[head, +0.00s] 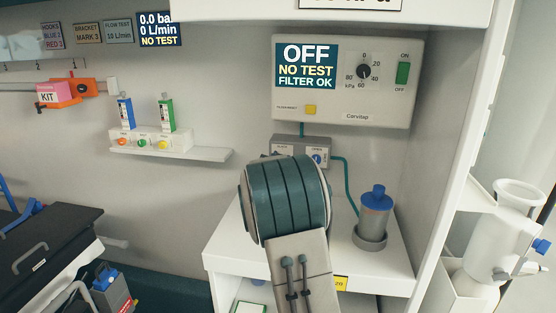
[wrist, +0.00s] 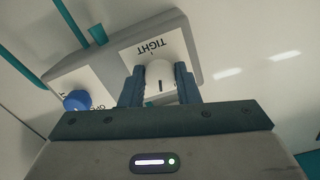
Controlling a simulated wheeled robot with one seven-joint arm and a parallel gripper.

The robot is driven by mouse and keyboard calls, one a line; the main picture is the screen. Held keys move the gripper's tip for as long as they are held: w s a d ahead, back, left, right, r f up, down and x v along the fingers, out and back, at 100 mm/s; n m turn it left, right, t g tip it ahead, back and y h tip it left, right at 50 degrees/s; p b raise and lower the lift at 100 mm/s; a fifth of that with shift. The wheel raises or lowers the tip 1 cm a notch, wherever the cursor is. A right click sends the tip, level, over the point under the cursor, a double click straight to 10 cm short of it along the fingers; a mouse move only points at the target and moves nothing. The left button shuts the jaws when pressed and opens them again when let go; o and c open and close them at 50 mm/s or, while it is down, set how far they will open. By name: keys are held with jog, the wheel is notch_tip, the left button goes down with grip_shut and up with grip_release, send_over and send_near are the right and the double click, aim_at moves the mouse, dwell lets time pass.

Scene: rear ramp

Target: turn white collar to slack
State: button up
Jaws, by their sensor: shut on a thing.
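The white collar (wrist: 160,74) sits on a grey block (wrist: 195,55) in the wrist view, next to a plate with the upside-down word TIGHT. My gripper (wrist: 158,82) has one finger on each side of the collar and is shut on it. A short dark mark shows on the collar, between the fingers. A blue knob (wrist: 77,100) is on the same block, to the left. In the head view the block (head: 290,143) is under the wall unit; my arm hides the collar and my fingers there.
The wall unit (head: 345,110) reads OFF, NO TEST, FILTER OK. A teal hose (head: 349,178) runs from the block to a blue-capped canister (head: 374,213) on the white shelf (head: 395,262), close right of my arm. A white side panel (head: 445,150) bounds the right.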

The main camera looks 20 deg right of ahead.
jog(key=shift+w+a+r, duration=0.15)
jog(key=shift+a+r, duration=0.05)
jog(key=shift+r, duration=0.05)
jog(key=o, duration=1)
jog(key=shift+c, duration=0.2)
jog(key=b+v, duration=0.1)
jog(key=v, duration=1.2)
jog(key=shift+s+a, duration=0.25)
jog(key=shift+s, duration=0.05)
jog(key=shift+f, duration=0.1)
